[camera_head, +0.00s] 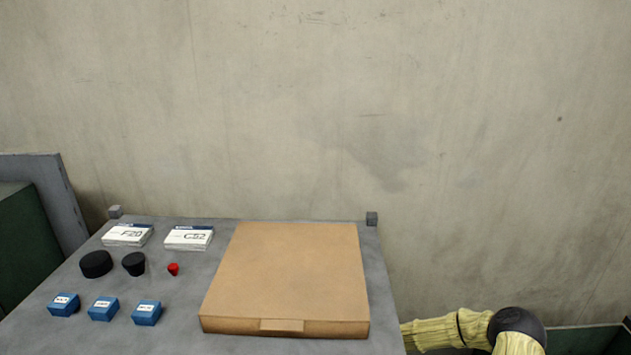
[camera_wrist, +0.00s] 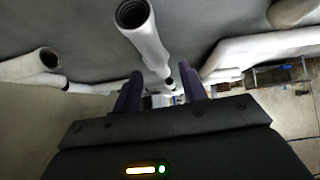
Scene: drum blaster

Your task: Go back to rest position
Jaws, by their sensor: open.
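My gripper (camera_wrist: 162,78) shows in the wrist view with its two dark fingers apart and nothing seen between them but the background. The wrist view looks toward a grey surface with white pipes, well away from the table. In the head view my yellow-sleeved arm is at the lower right, beside the table's right edge; the gripper itself is out of that view.
A grey table (camera_head: 215,261) bears a closed cardboard box (camera_head: 287,272), two white boxes (camera_head: 128,236) (camera_head: 189,238), two black round parts (camera_head: 96,264) (camera_head: 134,264), a small red part (camera_head: 173,269) and three blue boxes (camera_head: 64,305) (camera_head: 104,309) (camera_head: 147,312). A bare wall stands behind.

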